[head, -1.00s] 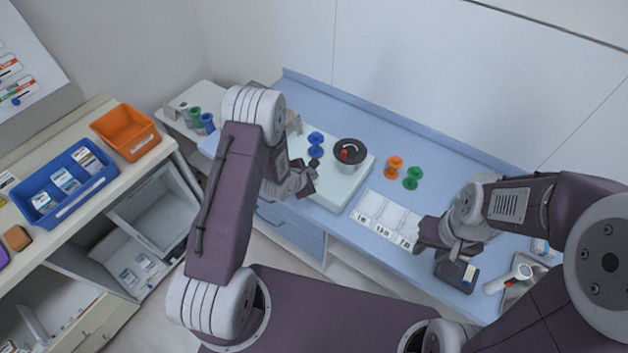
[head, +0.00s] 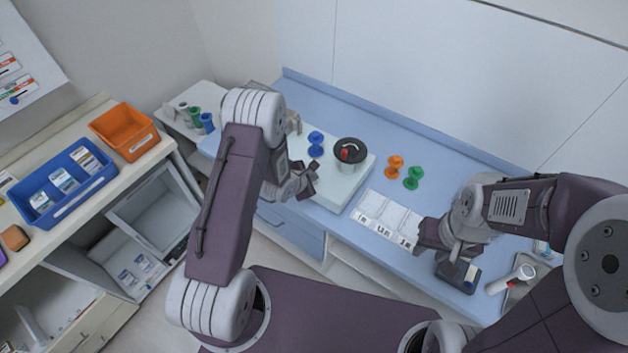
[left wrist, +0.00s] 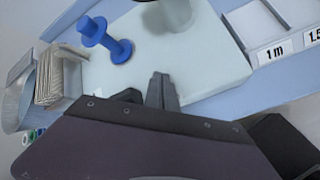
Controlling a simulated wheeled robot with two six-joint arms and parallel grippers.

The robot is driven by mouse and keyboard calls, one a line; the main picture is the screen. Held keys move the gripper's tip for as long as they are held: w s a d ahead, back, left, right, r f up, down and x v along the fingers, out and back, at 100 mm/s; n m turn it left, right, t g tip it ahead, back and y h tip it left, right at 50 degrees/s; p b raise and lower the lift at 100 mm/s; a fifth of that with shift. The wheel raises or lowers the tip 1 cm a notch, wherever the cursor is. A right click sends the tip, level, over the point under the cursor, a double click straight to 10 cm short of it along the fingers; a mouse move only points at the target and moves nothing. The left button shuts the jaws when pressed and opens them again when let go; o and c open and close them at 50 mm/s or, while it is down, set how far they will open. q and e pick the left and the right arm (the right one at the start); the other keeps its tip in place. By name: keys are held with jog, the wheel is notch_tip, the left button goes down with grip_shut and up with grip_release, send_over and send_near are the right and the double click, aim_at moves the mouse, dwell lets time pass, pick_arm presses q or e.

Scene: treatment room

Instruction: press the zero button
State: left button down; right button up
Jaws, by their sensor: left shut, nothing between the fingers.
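A white flat-topped unit (head: 347,188), possibly a scale, stands on the blue counter; a blue spool-shaped piece (head: 316,145) and a dark-rimmed pot (head: 349,160) with something red in it are on it. It also shows in the left wrist view (left wrist: 215,70). I cannot make out a zero button; the unit's near side is partly behind my left gripper. My left gripper (head: 312,182) is shut and empty at the unit's near left edge; its fingers (left wrist: 150,94) point toward the unit in the left wrist view. My right gripper (head: 436,248) is over the counter's near edge, its jaws unclear.
An orange spool (head: 394,166) and a green spool (head: 412,178) stand right of the unit. Labelled white squares (head: 388,217) lie in front of them. A dark device (head: 458,273) is by my right gripper. A side counter at left holds a blue bin (head: 62,212) and an orange bin (head: 126,131).

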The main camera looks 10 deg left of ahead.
pick_arm(q)
jog(key=shift+f, duration=0.25)
jog(key=shift+r, duration=0.1)
dwell(0.3)
jog(key=shift+r+p, duration=0.6)
jog(key=shift+r, duration=0.2)
jog(key=shift+r, duration=0.1)
notch_tip(320, 180, up, 5)
jog(key=p, duration=0.4)
dwell(0.5)
